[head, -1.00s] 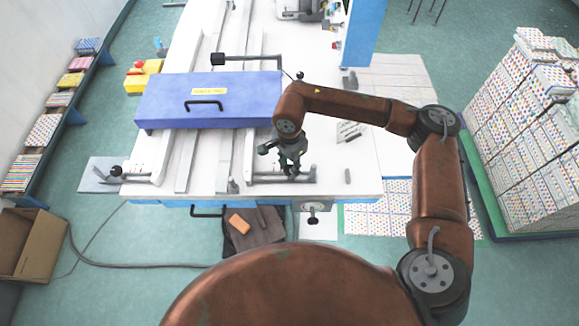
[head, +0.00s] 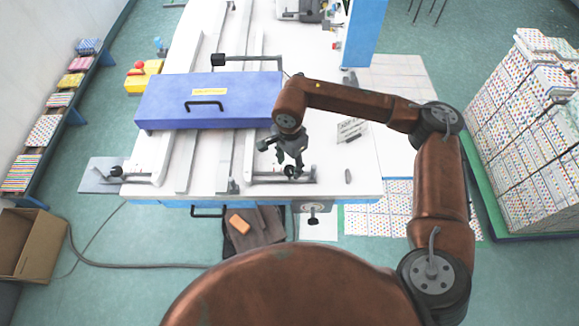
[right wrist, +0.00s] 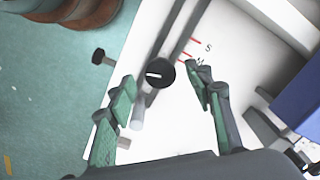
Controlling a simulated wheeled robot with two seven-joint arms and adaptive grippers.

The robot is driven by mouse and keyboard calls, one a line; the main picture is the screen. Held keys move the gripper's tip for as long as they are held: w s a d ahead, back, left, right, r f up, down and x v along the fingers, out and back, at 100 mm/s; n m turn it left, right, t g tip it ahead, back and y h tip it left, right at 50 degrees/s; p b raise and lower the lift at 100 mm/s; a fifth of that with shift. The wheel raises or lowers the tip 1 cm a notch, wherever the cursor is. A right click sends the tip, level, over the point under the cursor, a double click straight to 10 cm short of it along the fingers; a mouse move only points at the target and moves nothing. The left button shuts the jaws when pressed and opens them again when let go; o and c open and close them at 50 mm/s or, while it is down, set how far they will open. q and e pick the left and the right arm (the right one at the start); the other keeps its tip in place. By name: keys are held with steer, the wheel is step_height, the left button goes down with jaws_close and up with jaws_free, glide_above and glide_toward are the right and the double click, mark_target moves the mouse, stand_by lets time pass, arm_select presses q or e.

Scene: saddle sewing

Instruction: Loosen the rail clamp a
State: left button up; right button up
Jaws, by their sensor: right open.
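A round black clamp knob with a white line (right wrist: 160,73) sits on a grey rail in the right wrist view. In the head view a dark knob (head: 290,171) shows at the table's near edge, partly covered by my gripper. My right gripper (right wrist: 160,88) is open, with one green-padded finger on each side of the knob in the picture. I cannot tell whether they touch it. In the head view the gripper (head: 288,160) points down above the rail. Another black knob (head: 116,171) stands on the left rail end. I see no label naming clamp a. My left gripper is not in view.
A blue lid with a handle (head: 208,101) lies across the rails, close left of my right gripper. Red marks with S and M (right wrist: 196,52) are on the white table beside the rail. A black-ended handle (right wrist: 98,57) sticks out past the table edge.

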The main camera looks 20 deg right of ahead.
mark_target(290, 170)
step_height(290, 170, up, 10)
stand_by(0.3)
steer(key=shift+s+d+f, duration=0.1)
stand_by(0.4)
